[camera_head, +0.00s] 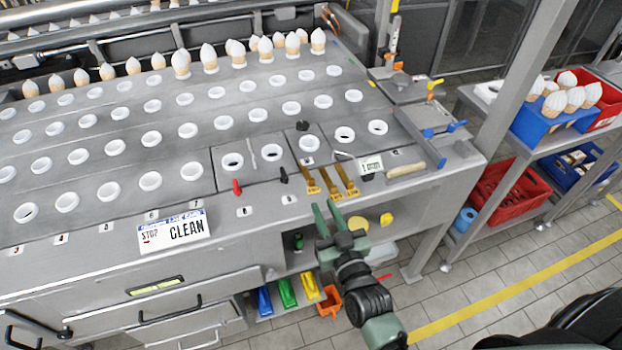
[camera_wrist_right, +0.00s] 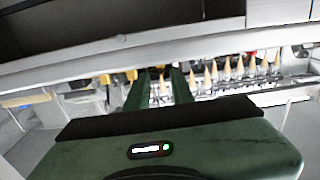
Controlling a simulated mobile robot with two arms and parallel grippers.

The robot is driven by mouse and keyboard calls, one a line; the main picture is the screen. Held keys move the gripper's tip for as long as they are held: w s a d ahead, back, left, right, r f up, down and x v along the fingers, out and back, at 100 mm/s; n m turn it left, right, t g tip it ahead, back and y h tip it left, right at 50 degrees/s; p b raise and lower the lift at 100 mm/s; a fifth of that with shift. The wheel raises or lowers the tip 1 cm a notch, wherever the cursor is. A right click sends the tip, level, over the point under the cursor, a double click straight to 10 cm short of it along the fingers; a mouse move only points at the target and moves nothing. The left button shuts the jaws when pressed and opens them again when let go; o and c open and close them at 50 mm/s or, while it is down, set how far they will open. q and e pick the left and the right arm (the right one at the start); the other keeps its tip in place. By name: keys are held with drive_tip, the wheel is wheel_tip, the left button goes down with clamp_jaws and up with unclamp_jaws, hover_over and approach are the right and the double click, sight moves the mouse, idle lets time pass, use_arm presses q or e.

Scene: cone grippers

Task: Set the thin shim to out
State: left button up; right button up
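Three brass-coloured strips with wider front ends lie side by side at the machine's front edge in the head view: a left one (camera_head: 310,182), a middle one (camera_head: 329,183) and a right one (camera_head: 347,181). I cannot tell which is the thin shim. My right gripper (camera_head: 325,206) is just in front of and below their front ends, its fingers pointing up toward them. Its fingers are apart, and nothing shows held. In the right wrist view the same gripper (camera_wrist_right: 159,82) has a gap between its two green fingers. My left gripper is not in view.
A red-handled lever (camera_head: 237,187) and a black knob (camera_head: 283,175) sit left of the strips. A small white label (camera_head: 370,164) and a tan-handled tool (camera_head: 406,170) lie right.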

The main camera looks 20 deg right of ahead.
sight(312, 182)
drive_tip(key=w+p, duration=0.1)
drive_tip(key=w, duration=0.6)
drive_tip(key=shift+w+a, duration=0.1)
drive_tip(key=shift+w, duration=0.1)
clamp_jaws()
idle(1.2)
